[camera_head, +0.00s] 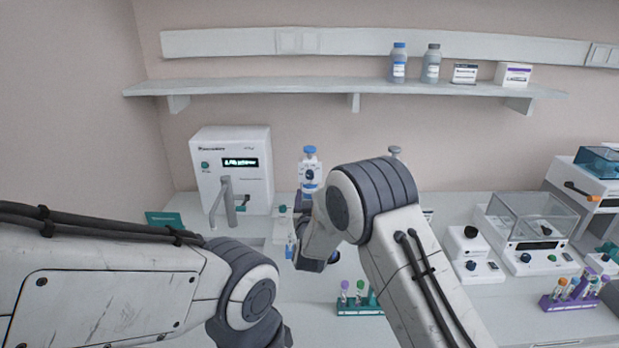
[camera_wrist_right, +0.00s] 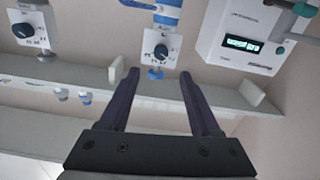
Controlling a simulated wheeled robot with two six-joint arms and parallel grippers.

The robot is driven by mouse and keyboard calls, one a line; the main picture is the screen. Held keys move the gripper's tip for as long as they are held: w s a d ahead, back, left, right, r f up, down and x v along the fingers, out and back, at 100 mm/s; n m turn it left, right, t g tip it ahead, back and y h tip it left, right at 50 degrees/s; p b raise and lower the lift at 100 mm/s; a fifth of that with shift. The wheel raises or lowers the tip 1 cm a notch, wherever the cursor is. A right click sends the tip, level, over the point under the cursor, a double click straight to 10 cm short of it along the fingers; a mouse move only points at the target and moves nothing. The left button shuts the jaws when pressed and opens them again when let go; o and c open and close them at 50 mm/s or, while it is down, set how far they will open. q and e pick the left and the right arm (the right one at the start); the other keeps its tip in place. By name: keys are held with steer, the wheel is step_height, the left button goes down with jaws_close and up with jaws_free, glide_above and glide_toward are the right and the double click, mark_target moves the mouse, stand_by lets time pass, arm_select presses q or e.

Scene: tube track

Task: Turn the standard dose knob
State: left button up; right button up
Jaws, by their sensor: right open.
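A blue-capped dispenser (camera_head: 311,168) stands on the bench at centre in the head view, with a dark round knob (camera_head: 310,174) on its white front plate. In the right wrist view, upside down, this knob (camera_wrist_right: 161,51) sits just beyond my open right gripper (camera_wrist_right: 158,74), roughly between its two dark fingertips. No contact is visible. A second dispenser's knob (camera_wrist_right: 23,30) shows at the upper left there; in the head view my right arm hides most of that dispenser, leaving its grey cap (camera_head: 394,150). I cannot read which knob is the standard one. My left gripper is out of view.
A white machine with a green display (camera_head: 231,165) stands left of the dispenser. A wall shelf (camera_head: 330,88) with bottles and boxes runs above. Tube racks (camera_head: 575,304) and a clear-lidded instrument (camera_head: 530,215) are at the right. My left arm covers the lower left.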

mark_target(310, 176)
steer(key=w+p, duration=0.3)
steer(key=w, duration=0.5)
steer(key=shift+w+r+p, duration=0.1)
steer(key=shift+w+p, duration=0.15)
steer(key=shift+p, duration=0.1)
steer(key=shift+w, duration=0.7)
jaws_close()
